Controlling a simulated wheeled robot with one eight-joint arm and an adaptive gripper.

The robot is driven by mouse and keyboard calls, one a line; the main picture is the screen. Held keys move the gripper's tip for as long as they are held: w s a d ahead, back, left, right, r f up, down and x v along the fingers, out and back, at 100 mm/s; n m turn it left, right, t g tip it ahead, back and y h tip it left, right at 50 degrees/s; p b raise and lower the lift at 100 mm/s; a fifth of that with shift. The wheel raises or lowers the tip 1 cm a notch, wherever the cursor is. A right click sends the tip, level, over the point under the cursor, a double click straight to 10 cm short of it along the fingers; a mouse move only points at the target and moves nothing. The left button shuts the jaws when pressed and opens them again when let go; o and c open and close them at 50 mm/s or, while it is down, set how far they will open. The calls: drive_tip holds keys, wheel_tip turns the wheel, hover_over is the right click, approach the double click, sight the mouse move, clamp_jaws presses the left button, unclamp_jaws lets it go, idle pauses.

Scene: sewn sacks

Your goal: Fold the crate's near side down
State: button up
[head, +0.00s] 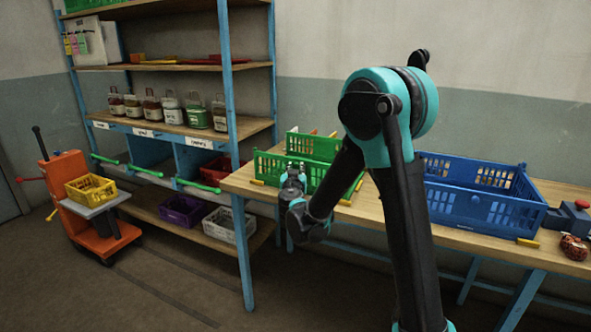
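A green crate (268,167) stands on the wooden workbench (385,217), left of centre. Its near side faces me and looks upright, though my gripper and arm hide part of it. My gripper (293,169) is in front of that near side, close to its upper part. I cannot tell whether it touches the crate, and its fingers are too small to read. A blue crate (481,205) stands further right on the same bench with its visible walls up; my arm hides part of its left end.
Small yellow pieces (528,243) lie along the bench's front edge. Shelves with jars (171,108) and an orange cart (93,220) with a yellow crate stand left.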

clamp_jaws()
idle(0.5)
